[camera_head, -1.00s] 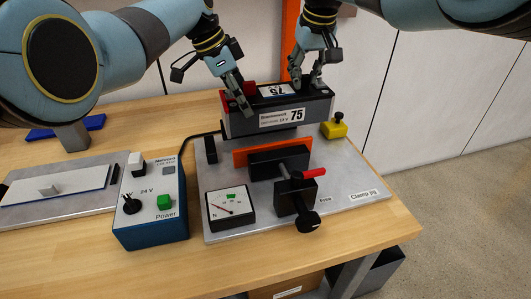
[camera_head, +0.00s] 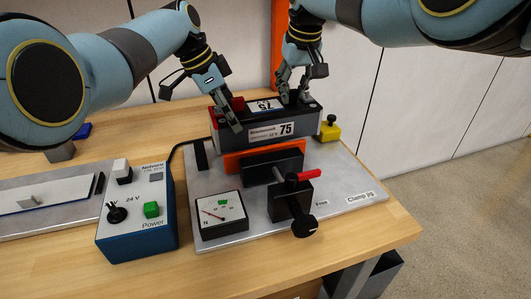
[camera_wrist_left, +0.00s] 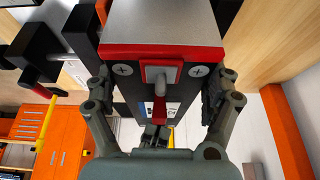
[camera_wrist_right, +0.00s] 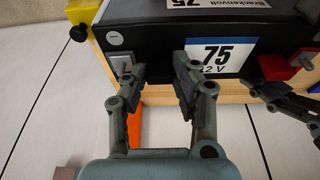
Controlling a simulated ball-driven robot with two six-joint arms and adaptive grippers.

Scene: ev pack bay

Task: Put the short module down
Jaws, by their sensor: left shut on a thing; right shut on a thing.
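The short module (camera_head: 255,141), a dark grey box marked 75, is level above the rear of the clamp jig (camera_head: 345,188). Its lower front edge is at the top of the orange plate (camera_head: 240,163); whether it rests on the jig is hidden. My left gripper (camera_head: 230,115) is shut on its left end, around the red-capped part, which also shows in the left wrist view (camera_wrist_left: 163,52). My right gripper (camera_head: 292,95) is shut on the module's right end. In the right wrist view its fingers (camera_wrist_right: 160,75) lie beside the 75 label.
The clamp's black block with a red handle (camera_head: 307,175) stands in front of the orange plate. A gauge (camera_head: 220,213), a blue power box (camera_head: 137,213) and a yellow button box (camera_head: 329,130) stand nearby. A metal plate (camera_head: 45,210) lies left. The table's right edge is close.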

